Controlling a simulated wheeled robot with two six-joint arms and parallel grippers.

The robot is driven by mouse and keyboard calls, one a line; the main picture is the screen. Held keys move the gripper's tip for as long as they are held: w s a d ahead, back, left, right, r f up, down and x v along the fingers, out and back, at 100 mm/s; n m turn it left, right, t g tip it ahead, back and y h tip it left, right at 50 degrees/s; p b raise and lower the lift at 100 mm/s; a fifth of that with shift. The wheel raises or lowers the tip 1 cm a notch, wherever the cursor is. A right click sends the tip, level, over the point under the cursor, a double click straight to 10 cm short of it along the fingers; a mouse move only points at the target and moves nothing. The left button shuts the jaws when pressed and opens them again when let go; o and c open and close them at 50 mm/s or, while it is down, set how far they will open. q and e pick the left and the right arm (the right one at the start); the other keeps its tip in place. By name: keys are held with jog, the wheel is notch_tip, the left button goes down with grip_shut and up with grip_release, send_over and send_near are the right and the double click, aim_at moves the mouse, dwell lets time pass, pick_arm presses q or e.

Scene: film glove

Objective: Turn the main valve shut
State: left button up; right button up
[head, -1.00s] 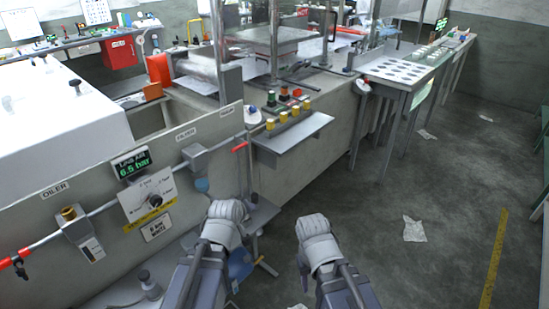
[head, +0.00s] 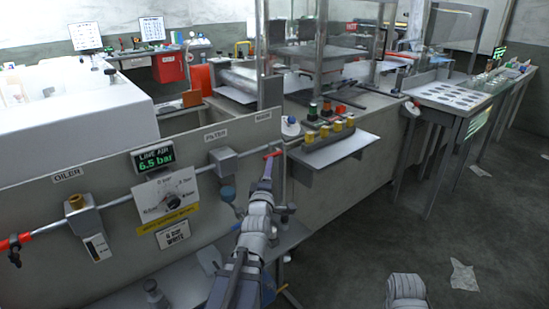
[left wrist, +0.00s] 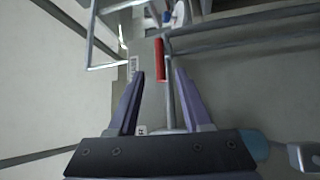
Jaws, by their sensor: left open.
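The red valve handle (head: 272,155) sits on the pipe at the right end of the grey panel, below a small label too small to read surely. In the left wrist view the red handle (left wrist: 160,60) lies between and slightly beyond my finger tips. My left gripper (head: 267,172) is open just in front of the handle; its two purple fingers (left wrist: 160,73) stand apart with nothing clearly gripped. The line air display (head: 153,157) reads 6.5 bar. Part of my right arm shows at the bottom of the head view; its gripper does not show.
A filter block (head: 223,160) and a regulator dial plate (head: 167,198) sit along the pipe to the left. Another red handle (head: 15,242) is at the far left. A shelf with yellow-topped buttons (head: 330,134) juts out right of the valve.

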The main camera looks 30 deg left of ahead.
pick_arm(q)
jog(key=p+x, duration=0.1)
jog(key=x, duration=0.6)
grip_shut()
dwell(0.3)
jog(key=shift+f, duration=0.1)
dwell(0.9)
